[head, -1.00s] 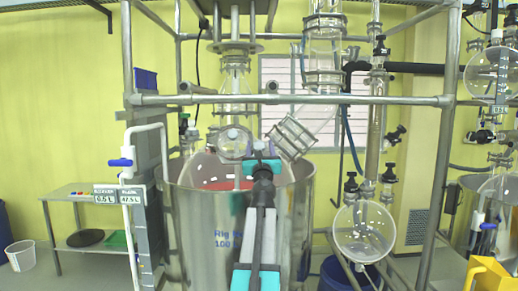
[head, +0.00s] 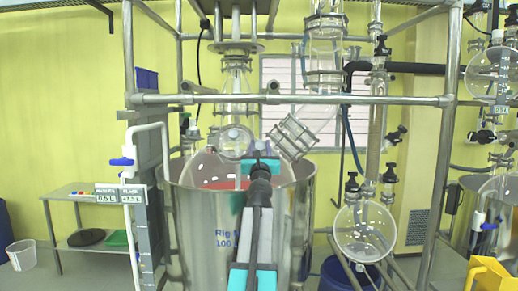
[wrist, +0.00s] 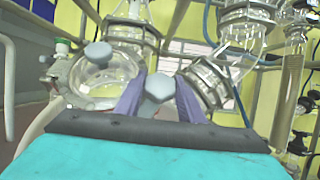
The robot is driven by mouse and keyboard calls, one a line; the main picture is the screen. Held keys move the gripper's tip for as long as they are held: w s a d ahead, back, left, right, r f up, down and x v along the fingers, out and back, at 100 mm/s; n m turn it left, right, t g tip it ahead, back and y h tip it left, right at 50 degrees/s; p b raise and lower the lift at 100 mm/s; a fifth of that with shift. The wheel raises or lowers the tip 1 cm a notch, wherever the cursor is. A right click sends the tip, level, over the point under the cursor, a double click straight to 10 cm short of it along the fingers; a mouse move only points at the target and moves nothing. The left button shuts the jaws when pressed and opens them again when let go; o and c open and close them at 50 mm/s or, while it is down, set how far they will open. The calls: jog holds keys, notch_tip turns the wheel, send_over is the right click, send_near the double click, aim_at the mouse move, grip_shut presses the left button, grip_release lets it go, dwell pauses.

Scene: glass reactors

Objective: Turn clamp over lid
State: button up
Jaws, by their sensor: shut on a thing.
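My gripper (wrist: 158,98) has purple fingers closed on a grey, many-sided clamp knob (wrist: 158,87) in the wrist view. In the head view my gripper (head: 262,147) is above the teal wrist part, at the front of the glass reactor top, and hides most of the knob. The round glass port with its lid (wrist: 88,82) is left of the fingers. A second grey knob (wrist: 98,53) sits over that port. The port also shows in the head view (head: 233,147), just left of my gripper. I cannot tell how far the clamp is turned.
A tilted glass neck with a metal collar (head: 292,138) is close on the right of my gripper. The steel vessel (head: 300,225) surrounds the reactor below. A horizontal frame bar (head: 340,100) crosses above. A round flask (head: 364,231) hangs at the right.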

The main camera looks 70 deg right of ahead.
jog(key=shift+s+d+m+g+h+b, duration=0.15)
jog(key=shift+m+g+h+b, duration=0.25)
jog(key=shift+m+g, duration=4.2)
jog(key=shift+g, duration=0.1)
jog(key=m+g+y, duration=0.3)
jog(key=m+g, duration=0.2)
jog(key=shift+r+m, duration=0.1)
jog(key=shift+m, duration=0.3)
jog(key=m+g+y+p, duration=0.1)
jog(key=m+g+y, duration=0.1)
jog(key=m+y, duration=0.1)
jog(key=m+g+y+p, duration=0.1)
jog(key=m+g+y, duration=0.1)
jog(key=m+y, duration=0.1)
jog(key=shift+d+m, duration=0.1)
jog(key=shift+m, duration=0.3)
jog(key=shift+m+y+p, duration=0.55)
jog(key=shift+m+y, duration=0.15)
jog(key=shift+y, duration=0.4)
jog(key=shift+m+y, duration=0.4)
jog(key=shift+a+f, duration=0.2)
jog(key=shift+f, duration=0.05)
